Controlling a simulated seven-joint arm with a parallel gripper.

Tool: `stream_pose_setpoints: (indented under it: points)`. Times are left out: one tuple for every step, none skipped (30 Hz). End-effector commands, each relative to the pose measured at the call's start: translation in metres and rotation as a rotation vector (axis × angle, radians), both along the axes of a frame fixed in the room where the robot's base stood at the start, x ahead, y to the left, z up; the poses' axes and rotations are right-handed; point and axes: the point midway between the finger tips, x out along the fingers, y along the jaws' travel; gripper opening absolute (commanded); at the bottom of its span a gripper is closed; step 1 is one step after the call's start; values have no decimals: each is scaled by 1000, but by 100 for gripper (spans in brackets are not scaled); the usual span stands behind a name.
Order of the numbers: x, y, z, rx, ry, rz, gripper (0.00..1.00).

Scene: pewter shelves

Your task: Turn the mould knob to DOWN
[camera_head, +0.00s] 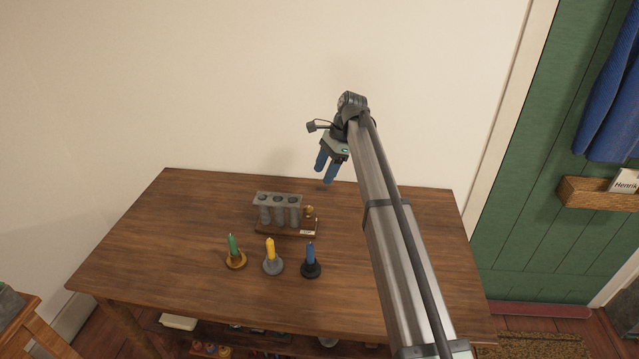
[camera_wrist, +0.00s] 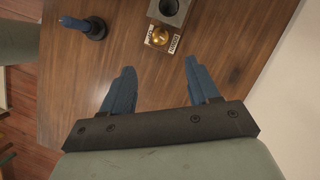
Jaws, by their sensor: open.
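The mould (camera_head: 278,203) is a grey metal block with several tubes on a wooden base, standing near the back middle of the table. Its brass knob (camera_head: 309,212) sits at the right end of the base. In the wrist view the knob (camera_wrist: 160,36) shows beyond my fingertips, with small white labels beside it; one label (camera_wrist: 175,43) has lettering too small to read surely. I cannot tell which way the knob is turned. My gripper (camera_head: 326,172) has blue fingers, open and empty, above the back of the table and apart from the knob. In the wrist view my gripper (camera_wrist: 158,75) points towards it.
Green (camera_head: 233,244), yellow (camera_head: 270,249) and blue (camera_head: 310,254) candles stand in holders in front of the mould on the wooden table (camera_head: 180,230). A wall rises behind the table. The tabletop right of the mould is clear. A lower shelf holds small things.

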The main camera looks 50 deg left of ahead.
Motion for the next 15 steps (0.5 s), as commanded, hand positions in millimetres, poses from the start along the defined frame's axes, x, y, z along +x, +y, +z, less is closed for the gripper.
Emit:
stream_pose_setpoints:
  points:
    - [3,0,5,1,0,0,60]
    - [4,0,8,1,0,0,60]
    - [5,-1,11,0,0,-1,60]
    - [6,-1,12,0,0,-1,60]
    - [6,-1,14,0,0,0,60]
    - [7,-2,15,0,0,0,60]
    - [7,-2,16,0,0,0,60]
    - [7,-2,17,-1,0,0,60]
    - [7,-2,18,-1,0,0,60]
    - [7,-2,18,-1,0,0,60]
    - [7,-2,18,-1,0,0,60]
    - [7,-2,18,-1,0,0,60]
    - [7,-2,18,-1,0,0,60]
    - [7,-2,18,-1,0,0,60]
    - [7,-2,18,-1,0,0,60]
